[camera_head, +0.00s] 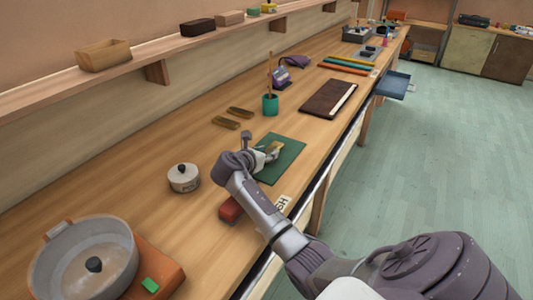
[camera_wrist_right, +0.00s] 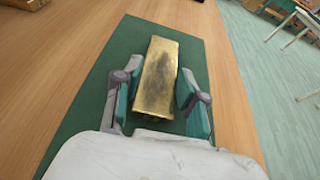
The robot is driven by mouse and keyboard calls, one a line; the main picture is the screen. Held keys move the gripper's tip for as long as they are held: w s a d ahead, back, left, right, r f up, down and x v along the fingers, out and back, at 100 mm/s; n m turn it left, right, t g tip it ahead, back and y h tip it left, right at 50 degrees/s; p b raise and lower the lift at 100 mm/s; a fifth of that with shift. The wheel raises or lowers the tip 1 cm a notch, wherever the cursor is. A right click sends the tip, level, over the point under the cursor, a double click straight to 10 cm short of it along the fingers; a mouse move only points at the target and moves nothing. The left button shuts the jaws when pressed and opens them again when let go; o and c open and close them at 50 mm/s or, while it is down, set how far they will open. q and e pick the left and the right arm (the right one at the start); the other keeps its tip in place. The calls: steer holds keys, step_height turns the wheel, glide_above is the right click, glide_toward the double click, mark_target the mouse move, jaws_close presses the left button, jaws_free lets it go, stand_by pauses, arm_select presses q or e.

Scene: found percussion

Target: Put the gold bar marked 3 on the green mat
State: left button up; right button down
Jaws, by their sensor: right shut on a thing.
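The green mat (camera_head: 291,150) lies on the workbench in the middle of the head view. My right gripper (camera_head: 270,151) is over the mat and shut on a gold bar (camera_head: 275,147). In the right wrist view the gold bar (camera_wrist_right: 158,75) sits between the two fingers of my right gripper (camera_wrist_right: 158,103), with the green mat (camera_wrist_right: 110,75) under it. I cannot tell whether the bar touches the mat, and no number is readable on it. Two other gold bars (camera_head: 226,123) (camera_head: 240,112) lie on the bench left of the mat. My left gripper is out of view.
A lidded pot (camera_head: 184,178) and a red block (camera_head: 231,210) stand near the mat. A large pan (camera_head: 85,262) is at the near left. A teal cup (camera_head: 270,104) and a dark board (camera_head: 329,98) lie beyond. The bench's front edge is close to the mat's right.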

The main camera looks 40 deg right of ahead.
steer(key=c, duration=0.7)
jaws_free()
steer(key=shift+o, duration=0.2)
steer(key=shift+r, duration=0.1)
steer(key=v, duration=1.2)
steer(key=shift+s, duration=0.1)
